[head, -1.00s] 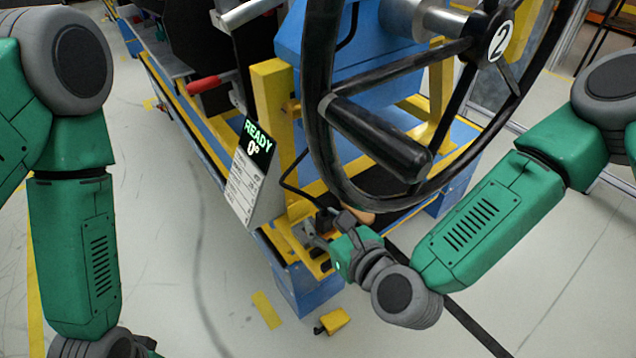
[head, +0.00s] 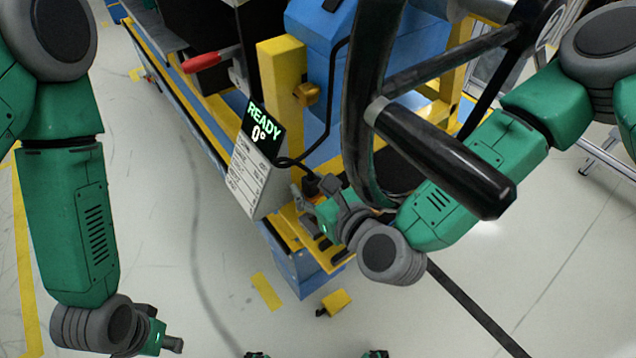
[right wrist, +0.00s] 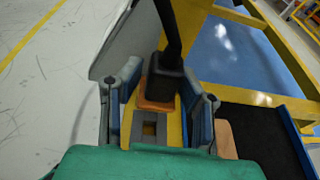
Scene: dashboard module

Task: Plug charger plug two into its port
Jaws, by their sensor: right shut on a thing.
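In the right wrist view a black charger plug (right wrist: 165,77) with an orange collar at its base and a black cable going up stands between the fingers of my right gripper (right wrist: 163,95). That gripper is shut on it. No number shows on the plug. A grey socket plate with a dark square opening (right wrist: 149,129) lies just below the plug in the picture, on a yellow strip; I cannot tell whether the plug touches it. In the head view my right gripper (head: 312,198) is low beside the display panel. My left gripper (head: 172,344) hangs at the bottom left, away from the module, its jaw opening unclear.
A tilted display panel (head: 252,160) reads READY 0°. A black steering wheel with a thick handle (head: 440,160) stands in front of my right arm. Yellow and blue frame beams (head: 283,100) stand behind. A yellow block (head: 336,302) lies on the floor.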

